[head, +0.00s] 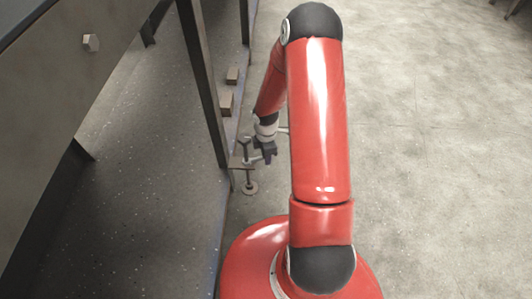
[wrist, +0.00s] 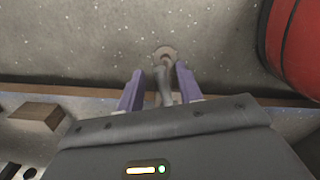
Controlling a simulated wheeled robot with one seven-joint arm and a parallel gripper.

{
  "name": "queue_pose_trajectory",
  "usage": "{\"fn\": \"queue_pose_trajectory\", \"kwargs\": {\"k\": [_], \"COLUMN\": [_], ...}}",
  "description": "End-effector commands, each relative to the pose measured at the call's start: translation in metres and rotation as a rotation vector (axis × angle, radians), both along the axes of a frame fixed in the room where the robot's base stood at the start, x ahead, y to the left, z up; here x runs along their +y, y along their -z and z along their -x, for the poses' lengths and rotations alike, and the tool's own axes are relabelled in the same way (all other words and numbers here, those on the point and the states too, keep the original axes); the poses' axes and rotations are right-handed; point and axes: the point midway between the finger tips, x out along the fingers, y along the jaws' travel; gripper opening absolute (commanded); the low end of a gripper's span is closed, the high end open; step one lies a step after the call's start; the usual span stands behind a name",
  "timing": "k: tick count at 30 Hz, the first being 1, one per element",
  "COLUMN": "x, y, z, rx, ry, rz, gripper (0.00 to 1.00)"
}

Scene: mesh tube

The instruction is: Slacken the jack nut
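A small metal screw jack (head: 249,187) stands by the lower edge of the dark frame in the head view, with a round foot and an upright screw. In the wrist view its round foot (wrist: 165,54) shows beyond my fingers, with a grey metal part (wrist: 166,88) in the gap. I cannot make out the jack nut clearly. My gripper (head: 267,157) is low beside the jack, to its right in the head view. In the wrist view my gripper (wrist: 159,84) has its two purple fingers apart on either side of the grey part. Contact cannot be seen.
Two wooden blocks (head: 226,103) lie on the ledge beyond the jack; one block (wrist: 38,115) shows in the wrist view. A dark upright post (head: 203,80) and a panel with a bolt head (head: 91,43) stand left.

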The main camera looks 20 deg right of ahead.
Motion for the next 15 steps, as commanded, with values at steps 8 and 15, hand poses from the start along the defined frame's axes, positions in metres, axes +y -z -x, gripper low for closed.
{"fn": "queue_pose_trajectory", "kwargs": {"k": [8,15], "x": [-0.001,0.0], "y": [-0.037,-0.071], "z": [-0.001,0.0], "rx": [-0.005,-0.002], "ry": [0.003,0.001], "rz": [0.001,-0.001], "gripper": [0.36,0.36]}}
